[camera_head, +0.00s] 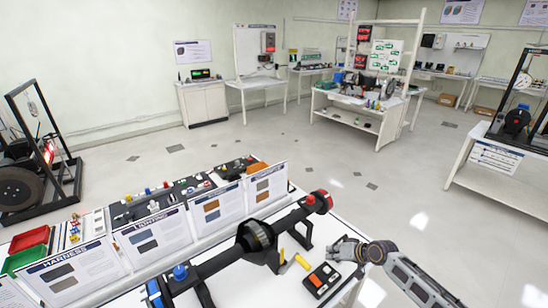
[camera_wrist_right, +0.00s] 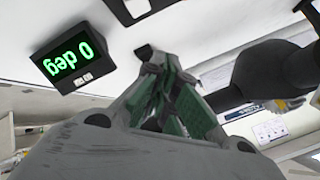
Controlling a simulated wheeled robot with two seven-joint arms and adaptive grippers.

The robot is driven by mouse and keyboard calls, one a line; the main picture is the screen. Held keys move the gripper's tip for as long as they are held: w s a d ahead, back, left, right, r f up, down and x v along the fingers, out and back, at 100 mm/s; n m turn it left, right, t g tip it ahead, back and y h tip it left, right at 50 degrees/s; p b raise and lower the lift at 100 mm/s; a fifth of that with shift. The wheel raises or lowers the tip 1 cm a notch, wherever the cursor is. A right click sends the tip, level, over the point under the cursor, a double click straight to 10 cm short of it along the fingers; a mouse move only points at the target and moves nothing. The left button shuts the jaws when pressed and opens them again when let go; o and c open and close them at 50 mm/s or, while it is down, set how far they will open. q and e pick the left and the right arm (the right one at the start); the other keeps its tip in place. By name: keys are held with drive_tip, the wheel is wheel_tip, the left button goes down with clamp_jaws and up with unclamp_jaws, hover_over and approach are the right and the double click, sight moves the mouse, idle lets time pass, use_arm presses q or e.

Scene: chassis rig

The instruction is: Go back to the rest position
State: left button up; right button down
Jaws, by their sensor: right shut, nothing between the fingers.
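My right gripper (camera_head: 346,250) is at the right end of the white bench, beside the axle. Its arm comes in from the lower right. In the right wrist view the fingers of my right gripper (camera_wrist_right: 158,62) come together, with nothing between them. A black axle (camera_head: 258,237) with a thick round middle lies along the bench, with a red end (camera_head: 322,200) and a blue part near its other end. A dark part of it shows large at the right in the wrist view. My left gripper is not in view.
In the wrist view a display reads 0 deg (camera_wrist_right: 72,58). Upright sign boards (camera_head: 218,206) stand behind the axle. Open floor (camera_head: 290,140) lies beyond the bench.

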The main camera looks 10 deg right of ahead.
drive_tip(key=s+a+n+g, duration=0.3)
drive_tip(key=s+a+n, duration=0.1)
drive_tip(key=s+a, duration=0.9)
drive_tip(key=s+d+r+h, duration=0.3)
drive_tip(key=s, duration=0.5)
drive_tip(key=s+d+r+h, duration=0.2)
drive_tip(key=s+r, duration=0.1)
drive_tip(key=s, duration=0.4)
wheel_tip(320, 180, down, 33)
drive_tip(key=s+g+b, duration=0.1)
drive_tip(key=s+g, duration=0.1)
drive_tip(key=s, duration=0.1)
drive_tip(key=s+d+f+b, duration=0.1)
drive_tip(key=s+d+f, duration=0.1)
drive_tip(key=s+f, duration=0.9)
drive_tip(key=s+d+f+g, duration=0.1)
drive_tip(key=s+d+f, duration=0.1)
drive_tip(key=s+f, duration=0.9)
drive_tip(key=shift+d+b, duration=0.25)
drive_tip(key=shift+b, duration=0.1)
